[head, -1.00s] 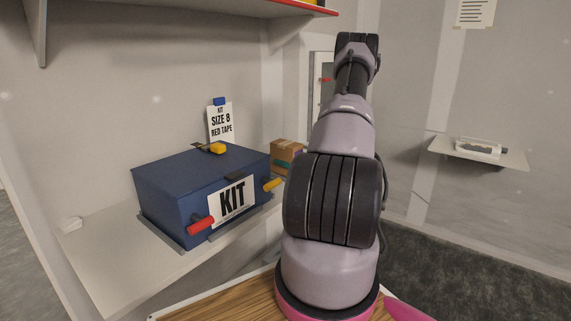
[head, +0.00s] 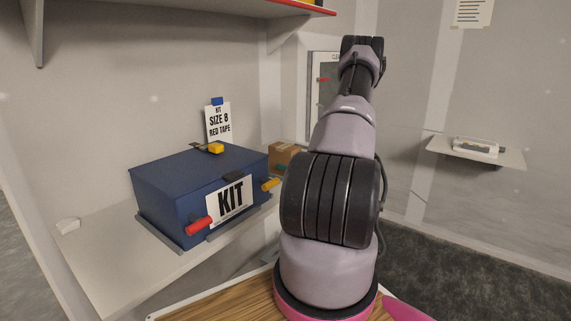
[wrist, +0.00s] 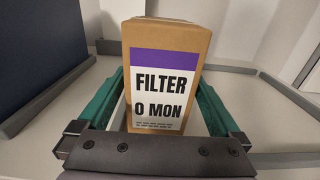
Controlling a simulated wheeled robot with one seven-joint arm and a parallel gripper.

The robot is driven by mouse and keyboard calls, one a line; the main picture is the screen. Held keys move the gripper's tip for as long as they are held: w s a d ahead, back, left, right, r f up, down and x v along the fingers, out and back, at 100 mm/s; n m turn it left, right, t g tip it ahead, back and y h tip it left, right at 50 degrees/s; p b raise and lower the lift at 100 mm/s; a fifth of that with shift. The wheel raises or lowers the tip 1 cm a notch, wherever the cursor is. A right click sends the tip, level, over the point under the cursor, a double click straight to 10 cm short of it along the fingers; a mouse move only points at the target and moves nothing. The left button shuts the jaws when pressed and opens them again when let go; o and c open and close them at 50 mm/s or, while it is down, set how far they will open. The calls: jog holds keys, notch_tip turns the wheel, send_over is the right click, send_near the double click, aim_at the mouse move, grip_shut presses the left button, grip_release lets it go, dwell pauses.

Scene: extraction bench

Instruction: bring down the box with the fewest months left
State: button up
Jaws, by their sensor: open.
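A brown cardboard box (wrist: 165,72) stands upright in the wrist view, with a purple band and a white label reading "FILTER" and "0 MON". Smaller print below is too small to read. My gripper (wrist: 160,88) is open, with one green finger on each side of this box; I cannot tell whether either touches it. In the head view a small cardboard box (head: 284,153), apparently the same one, stands behind the blue kit case, with a bit of green against its lower part. My arm hides most of the gripper there.
The blue case (head: 190,175) marked "KIT" stands on the pale bench (head: 110,255), left of the box. A red-edged shelf (head: 250,8) hangs above. A small wall shelf (head: 495,156) with a device is at right.

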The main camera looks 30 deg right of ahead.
jog(key=v, duration=0.9)
jog(key=shift+s, duration=0.2)
